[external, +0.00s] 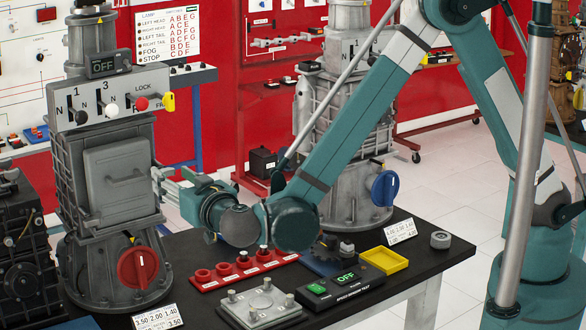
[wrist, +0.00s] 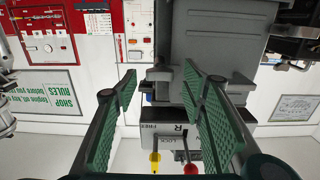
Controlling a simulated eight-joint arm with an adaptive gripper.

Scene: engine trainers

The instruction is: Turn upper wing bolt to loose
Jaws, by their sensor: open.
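The left engine trainer (external: 110,185) is a grey gearbox-like housing with a cover plate on its front. My gripper (external: 163,180) is at the right side of this housing, at about mid height. In the wrist view my gripper (wrist: 160,84) is open, with its green ridged fingers apart. A small grey protruding part (wrist: 160,73) shows between the fingertips against the grey housing. It may be the upper wing bolt, but its shape is too small to tell. Whether a finger touches it cannot be told. In the external view the gripper covers that spot.
A lever panel (external: 110,98) with white, red and yellow knobs is above my gripper. A red rotary knob (external: 138,268) is below on the housing. A red tray (external: 243,270), a green-lit tester (external: 330,288) and a yellow tray (external: 384,260) lie on the black table.

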